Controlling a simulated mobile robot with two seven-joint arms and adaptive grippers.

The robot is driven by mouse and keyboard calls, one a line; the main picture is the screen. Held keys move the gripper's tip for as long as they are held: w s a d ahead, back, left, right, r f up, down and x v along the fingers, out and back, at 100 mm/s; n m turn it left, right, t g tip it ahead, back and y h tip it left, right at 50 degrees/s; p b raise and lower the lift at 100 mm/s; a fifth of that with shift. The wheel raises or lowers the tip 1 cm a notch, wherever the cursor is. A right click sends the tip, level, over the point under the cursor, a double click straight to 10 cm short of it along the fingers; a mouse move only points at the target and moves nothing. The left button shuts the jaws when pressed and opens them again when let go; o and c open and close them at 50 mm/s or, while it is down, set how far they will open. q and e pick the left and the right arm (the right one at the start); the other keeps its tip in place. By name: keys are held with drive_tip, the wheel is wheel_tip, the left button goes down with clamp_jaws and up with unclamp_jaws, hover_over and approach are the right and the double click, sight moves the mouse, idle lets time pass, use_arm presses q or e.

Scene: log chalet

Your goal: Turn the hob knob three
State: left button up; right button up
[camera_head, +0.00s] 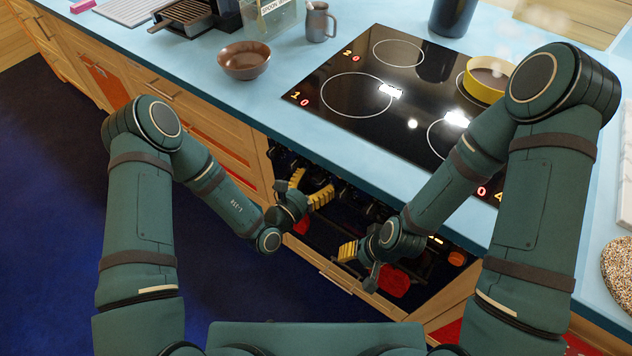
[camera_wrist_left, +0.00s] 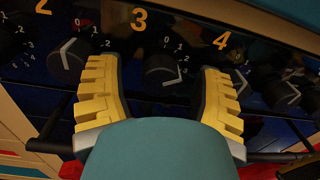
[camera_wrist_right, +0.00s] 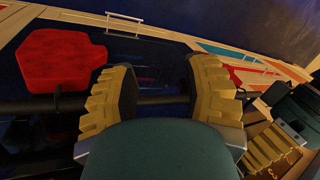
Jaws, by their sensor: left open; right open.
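Hob knob three (camera_wrist_left: 163,71) is a dark round knob under a yellow 3 on the black front panel. In the left wrist view it sits between the two yellow fingers of my left gripper (camera_head: 309,187), which is open; I see no clear contact. A pale mark shows on the knob's lower right. Knob two (camera_wrist_left: 68,56) is left of the fingers, and knob four (camera_wrist_left: 242,80) is partly behind the right finger. My right gripper (camera_head: 356,262) is open and empty, lower in front of the oven. In the head view, knob three is not clearly visible.
The black hob (camera_head: 362,88) shows red zeros by zones one and two. A yellow pan (camera_head: 484,82) stands on it. A brown bowl (camera_head: 243,62) and grey mug (camera_head: 318,22) are on the blue counter. A red thing (camera_wrist_right: 58,60) is near my right gripper.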

use_arm(q)
drive_tip(key=shift+w, duration=0.1)
clamp_jaws()
idle(0.3)
drive_tip(key=n+p, duration=0.2)
drive_tip(key=shift+r+n, duration=0.15)
drive_tip(key=shift+n, duration=0.25)
drive_tip(key=n+p, duration=0.2)
drive_tip(key=n, duration=0.1)
drive_tip(key=shift+n+p, duration=0.3)
drive_tip(key=shift+n, duration=0.1)
drive_tip(key=n+p, duration=0.1)
drive_tip(key=n, duration=0.1)
drive_tip(key=shift+n, duration=0.3)
drive_tip(key=shift+n+p, duration=0.8)
drive_tip(key=shift+n, duration=0.7)
